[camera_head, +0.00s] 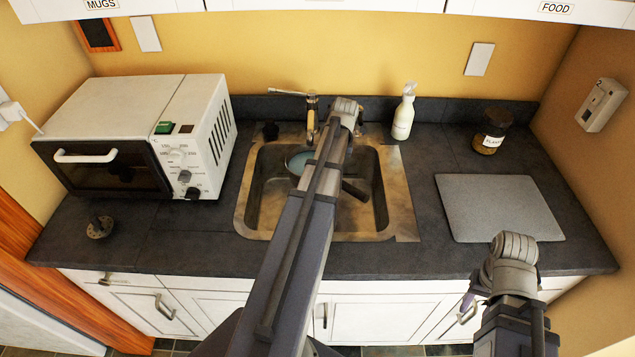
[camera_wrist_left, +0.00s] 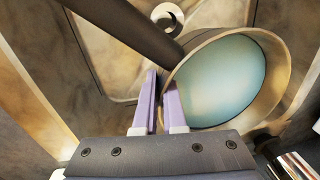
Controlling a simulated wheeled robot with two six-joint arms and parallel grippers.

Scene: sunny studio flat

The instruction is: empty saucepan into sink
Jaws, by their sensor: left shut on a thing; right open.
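The saucepan (camera_head: 298,164) is over the sink basin, partly hidden behind my left forearm. Its dark handle (camera_head: 355,190) points right and toward the front. In the left wrist view the saucepan (camera_wrist_left: 285,45) has a pale rim and holds a smooth blue-green surface that looks like liquid. My left gripper (camera_wrist_left: 161,85) is shut on the pan's wall at the rim, beside the handle. I cannot tell how far the pan is tilted. The sink (camera_head: 254,205) has a stained metal rim; its drain (camera_wrist_left: 167,16) shows too. My right gripper (camera_head: 467,303) is open and empty, near the counter's front edge.
A grey board (camera_head: 497,207) and a brown jar (camera_head: 490,132) are on the right. The counter between sink and board is clear.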

